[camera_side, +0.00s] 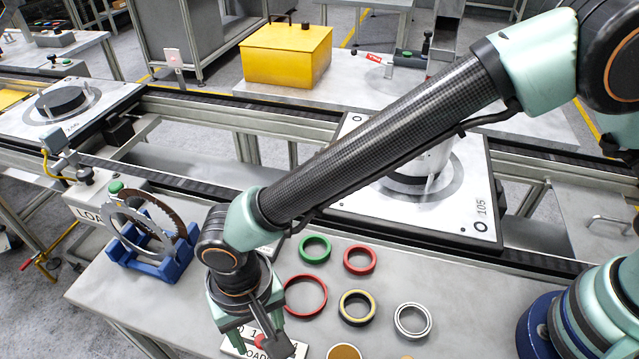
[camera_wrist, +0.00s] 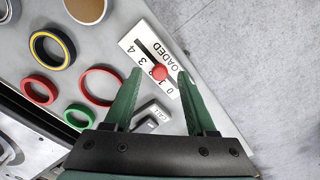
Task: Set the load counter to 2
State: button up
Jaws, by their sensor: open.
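The load counter (camera_wrist: 135,38) is a white plate marked LOADED, with a dark slot, a row of digits from 0 to 4 and a red knob (camera_wrist: 159,73). In the wrist view the knob is toward the 0 end of the slot; I cannot tell exactly which digit it marks. My gripper (camera_wrist: 159,75) is open, with one green finger on each side of the knob and gaps showing. In the side view my gripper (camera_side: 262,338) is low over the counter (camera_side: 233,348) and hides much of it. The red knob (camera_side: 259,341) shows between the fingers.
Red (camera_side: 305,296), green (camera_side: 315,249) and other rings lie on the bench right of my gripper. A blue rack (camera_side: 150,262) with toothed discs stands to the left. A CALL plate (camera_wrist: 152,114) is close to the fingers. The bench edge is near the counter.

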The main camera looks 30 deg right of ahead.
aim_at(261, 339)
notch_tip(261, 339, up, 11)
jog(key=shift+r, duration=0.15)
dwell(0.4)
jog(key=w+d+r+t, duration=0.1)
jog(key=w+d+r, duration=0.2)
jog(key=d, duration=0.4)
jog(key=w+d+r+t+y, duration=0.1)
jog(key=w+d+r, duration=0.2)
jog(key=d, duration=0.4)
jog(key=w+d+r, duration=0.3)
jog(key=d+r, duration=0.1)
jog(key=d, duration=0.3)
jog(key=s+d+t, duration=0.1)
jog(key=s+d, duration=0.1)
jog(key=d, duration=0.8)
jog(key=s+d+t+h, duration=0.1)
jog(key=s+d+t, duration=0.1)
jog(key=d, duration=0.7)
jog(key=shift+s+d+t, duration=0.3)
jog(key=shift+s+d, duration=0.1)
jog(key=shift+s, duration=0.35)
jog(key=shift+r, duration=0.15)
